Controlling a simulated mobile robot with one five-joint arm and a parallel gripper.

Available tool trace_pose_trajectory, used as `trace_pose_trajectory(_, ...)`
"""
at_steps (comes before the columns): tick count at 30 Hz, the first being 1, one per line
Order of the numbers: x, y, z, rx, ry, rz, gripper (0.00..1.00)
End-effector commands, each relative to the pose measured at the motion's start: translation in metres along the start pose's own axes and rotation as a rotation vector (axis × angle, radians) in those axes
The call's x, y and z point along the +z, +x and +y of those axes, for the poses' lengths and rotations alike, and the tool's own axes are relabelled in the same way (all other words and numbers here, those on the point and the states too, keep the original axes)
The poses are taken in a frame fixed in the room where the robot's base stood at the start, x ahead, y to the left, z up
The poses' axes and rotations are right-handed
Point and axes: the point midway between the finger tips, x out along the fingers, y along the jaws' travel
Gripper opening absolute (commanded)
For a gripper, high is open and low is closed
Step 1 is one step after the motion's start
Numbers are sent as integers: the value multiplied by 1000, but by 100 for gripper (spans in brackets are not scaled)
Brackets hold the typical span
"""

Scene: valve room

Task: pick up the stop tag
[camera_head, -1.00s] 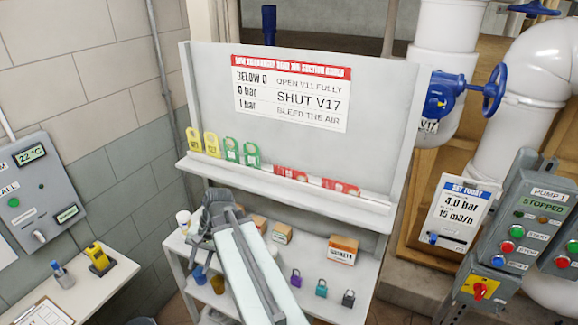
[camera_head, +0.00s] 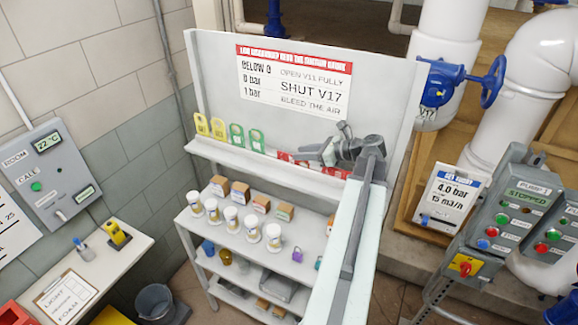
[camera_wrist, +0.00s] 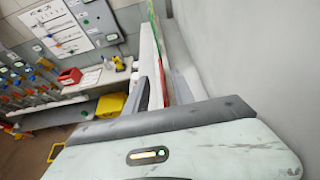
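Red tags lie or lean on the upper ledge of the white board: one (camera_head: 285,157) is left of my gripper and another (camera_head: 336,172) is partly covered by it. Their lettering is too small to read, so I cannot tell which is the stop tag. My gripper (camera_head: 312,153) is at the ledge, pointing left along it, close to the red tags. In the wrist view a red edge (camera_wrist: 166,75) shows between my two fingers, which look apart. Whether they touch it is hidden.
The board (camera_head: 385,95) rises close behind. A pump panel (camera_head: 515,215) stands at the right.

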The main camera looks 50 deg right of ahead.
Motion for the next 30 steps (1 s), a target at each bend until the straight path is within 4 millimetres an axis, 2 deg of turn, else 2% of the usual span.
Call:
trace_pose_trajectory(3, -3, 15, -1, 0, -1, 1, 30)
trace_pose_trajectory(8, -4, 19, -2, -4, 0, 1, 30)
trace_pose_trajectory(16, -8, 62, -1, -2, -1, 2, 30)
trace_pose_trajectory(23, -6, 65, -1, -6, 0, 4, 30)
trace_pose_trajectory(27, -7, 65, -1, -6, 0, 5, 0)
trace_pose_trajectory(30, -7, 65, -1, -6, 0, 6, 0)
